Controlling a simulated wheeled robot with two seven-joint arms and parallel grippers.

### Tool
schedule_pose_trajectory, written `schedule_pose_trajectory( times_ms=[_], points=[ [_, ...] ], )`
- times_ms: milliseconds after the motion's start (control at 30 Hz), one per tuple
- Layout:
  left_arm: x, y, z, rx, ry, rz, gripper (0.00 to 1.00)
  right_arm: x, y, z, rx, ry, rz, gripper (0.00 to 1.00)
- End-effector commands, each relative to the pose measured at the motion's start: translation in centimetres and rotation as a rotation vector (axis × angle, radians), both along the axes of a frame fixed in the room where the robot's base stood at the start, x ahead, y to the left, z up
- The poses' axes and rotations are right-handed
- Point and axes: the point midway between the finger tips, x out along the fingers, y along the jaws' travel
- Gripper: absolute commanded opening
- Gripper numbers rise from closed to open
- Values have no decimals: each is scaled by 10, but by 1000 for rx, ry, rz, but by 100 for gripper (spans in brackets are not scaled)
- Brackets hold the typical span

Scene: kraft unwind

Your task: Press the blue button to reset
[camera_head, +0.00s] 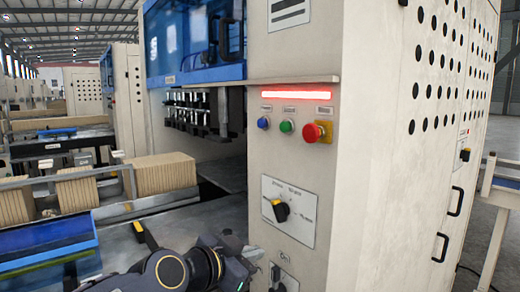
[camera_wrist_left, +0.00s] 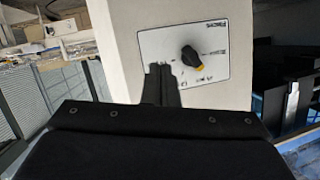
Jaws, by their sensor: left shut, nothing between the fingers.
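The blue button (camera_head: 263,123) is on the front of the cream machine panel, at the left of a row with a green button (camera_head: 286,126) and a red mushroom button on a yellow base (camera_head: 318,132). A lit red bar (camera_head: 296,95) is above them. My left arm comes in low in the head view, below the buttons; its fingertips are hard to make out there. In the left wrist view my left gripper (camera_wrist_left: 161,72) is shut and empty, in front of a white dial plate (camera_wrist_left: 152,45). The blue button is outside that view. My right gripper is not in view.
A black rotary knob with a yellow mark (camera_head: 280,210) sits below the buttons, with another switch (camera_head: 277,276) lower down. A ledge (camera_head: 290,79) juts out above the red bar. Stacks of brown cardboard (camera_head: 160,172) stand on the conveyor at left.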

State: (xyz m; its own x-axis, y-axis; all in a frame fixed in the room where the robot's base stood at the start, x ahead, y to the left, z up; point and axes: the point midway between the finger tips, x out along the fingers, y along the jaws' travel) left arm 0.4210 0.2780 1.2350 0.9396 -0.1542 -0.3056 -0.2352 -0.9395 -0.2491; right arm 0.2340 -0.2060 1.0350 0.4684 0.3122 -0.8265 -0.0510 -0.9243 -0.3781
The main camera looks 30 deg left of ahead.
Motion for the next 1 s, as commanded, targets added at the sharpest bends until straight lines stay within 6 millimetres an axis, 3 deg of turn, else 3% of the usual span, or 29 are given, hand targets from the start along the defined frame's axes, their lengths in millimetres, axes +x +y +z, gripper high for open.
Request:
schedule_pose_trajectory(
  times_ms=[33,300,500,700,1000],
  points=[
    [13,9,23,51,-55,14,0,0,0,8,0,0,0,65],
    [67,70,130,400,-323,175,0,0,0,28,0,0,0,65],
    [89,116,191,646,-418,344,0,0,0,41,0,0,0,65],
    [96,142,219,789,-432,454,0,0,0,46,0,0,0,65],
    [97,147,223,818,-432,476,0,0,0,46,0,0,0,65]
  ],
)
